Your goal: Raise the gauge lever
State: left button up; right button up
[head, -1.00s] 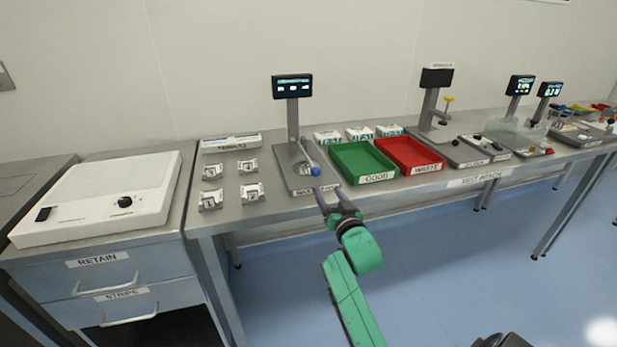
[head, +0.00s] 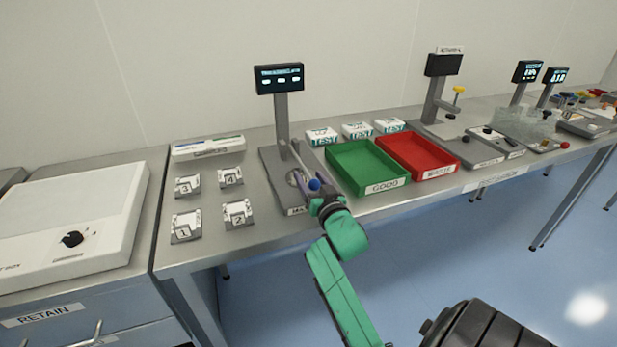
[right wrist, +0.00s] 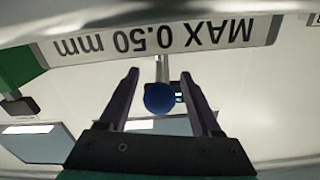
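The gauge (head: 270,180) stands on the bench with a grey base, a post and a lit display (head: 280,78). Its lever (head: 298,158) is a thin light rod ending in a blue knob (head: 314,184), low near the front of the base. My right gripper (head: 312,182) is at the knob, coming from the front. In the right wrist view, the blue knob (right wrist: 158,98) sits between the open fingers of my right gripper (right wrist: 160,74), with gaps showing on both sides. A "MAX 0.50 mm" label (right wrist: 165,38) shows beyond. My left gripper is not in view.
A green tray (head: 393,184) and a red tray (head: 449,168) stand right of the gauge. Several small numbered blocks (head: 186,226) sit to its left, with a white long box (head: 207,148) behind. White TEST boxes (head: 322,137) stand behind the green tray.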

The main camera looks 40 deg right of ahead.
jog(key=shift+s, duration=0.1)
grip_shut()
dwell(1.2)
